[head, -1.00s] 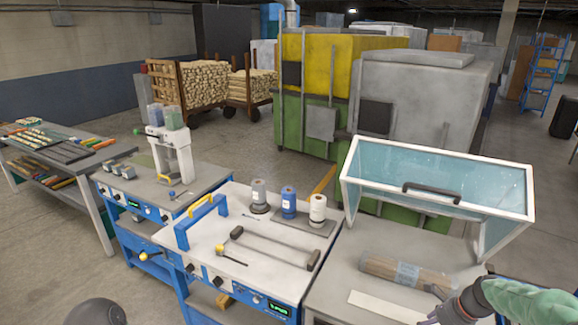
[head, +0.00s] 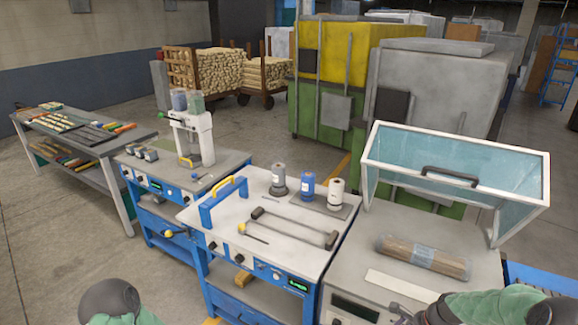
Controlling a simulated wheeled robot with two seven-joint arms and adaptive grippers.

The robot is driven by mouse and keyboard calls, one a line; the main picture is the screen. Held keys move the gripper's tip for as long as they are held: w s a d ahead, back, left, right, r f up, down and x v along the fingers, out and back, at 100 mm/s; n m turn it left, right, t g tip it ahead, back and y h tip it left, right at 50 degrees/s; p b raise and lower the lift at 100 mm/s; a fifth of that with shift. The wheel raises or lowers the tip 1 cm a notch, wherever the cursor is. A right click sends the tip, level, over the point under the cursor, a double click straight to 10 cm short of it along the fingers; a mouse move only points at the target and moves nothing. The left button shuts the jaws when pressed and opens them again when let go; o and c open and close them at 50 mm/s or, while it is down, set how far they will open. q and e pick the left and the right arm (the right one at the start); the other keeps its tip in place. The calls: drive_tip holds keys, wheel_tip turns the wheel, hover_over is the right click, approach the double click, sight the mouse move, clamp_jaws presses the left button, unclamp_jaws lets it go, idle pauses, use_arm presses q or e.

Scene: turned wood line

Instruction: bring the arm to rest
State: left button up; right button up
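My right arm (head: 470,307) comes in from the lower right, a green sleeve ending in a dark wrist. My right gripper (head: 405,312) is mostly cut off by the bottom edge, so its fingers cannot be made out. It is low in front of the right-hand bench, apart in the picture from the wrapped bundle of wooden rods (head: 424,256). My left arm (head: 112,302) shows only as a dark rounded joint and green sleeve at the bottom left. My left gripper is out of view.
The bundle and a white strip (head: 402,285) lie on the right bench below a raised clear hood (head: 455,170). The middle bench (head: 240,225) holds a blue frame, bottles and a dark-handled bar. A tool table (head: 125,150) stands left. Floor is open at far left.

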drive_tip(key=s+a+f+n, duration=0.4)
drive_tip(key=s+a+n, duration=0.1)
drive_tip(key=a, duration=0.3)
drive_tip(key=s+a+f+n+g, duration=0.1)
drive_tip(key=s+a+f+n, duration=0.4)
drive_tip(key=a, duration=0.4)
drive_tip(key=s+a+f+n, duration=0.5)
drive_tip(key=s+a+n, duration=0.2)
drive_tip(key=s+a, duration=0.1)
drive_tip(key=shift+a+f, duration=0.15)
drive_tip(key=shift+a, duration=0.05)
